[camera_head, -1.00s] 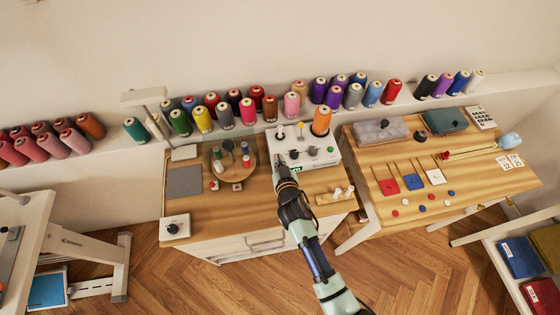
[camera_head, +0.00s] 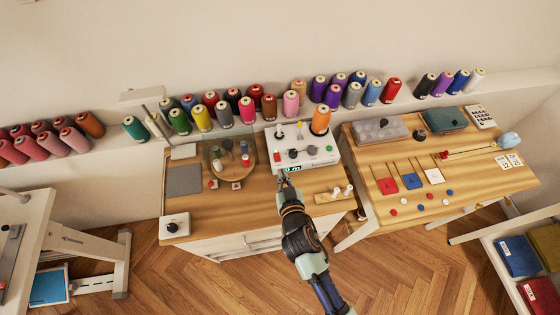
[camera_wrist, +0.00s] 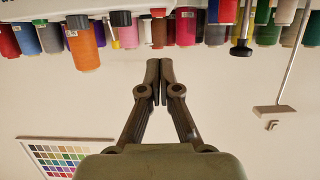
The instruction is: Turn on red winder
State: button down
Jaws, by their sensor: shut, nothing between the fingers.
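The winder is a white box (camera_head: 322,157) on the wooden cabinet, with an orange thread cone (camera_head: 321,121) on top. In the wrist view, the closed fingertips (camera_wrist: 159,65) point toward thread cones and the wall; the switch is not visible there.
A round wooden stand under a clear dome (camera_head: 216,160), holding small spools, is left of the winder. A white block with a dark knob (camera_head: 175,226) sits at the cabinet's front left. Thread cones line the shelf behind.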

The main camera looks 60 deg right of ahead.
jog(key=v, duration=0.2)
jog(key=shift+s+a+f, duration=0.1)
jog(key=shift+s+a, duration=0.15)
jog(key=shift+a, duration=0.05)
dwell(0.4)
jog(key=w+a+r+n+t+y, duration=0.3)
jog(key=w+a+r+y, duration=0.1)
jog(key=w+a+r, duration=0.7)
jog(key=a+r+n+t+y, duration=0.1)
jog(key=a+r+n+y, duration=0.35)
jog(key=a, duration=0.55)
jog(key=a+r+n+y, duration=0.35)
jog(key=a+r, duration=0.25)
jog(key=a, duration=0.5)
notch_tip(320, 180, up, 26)
jog(key=p, duration=2.6)
jog(key=shift+d+p, duration=0.4)
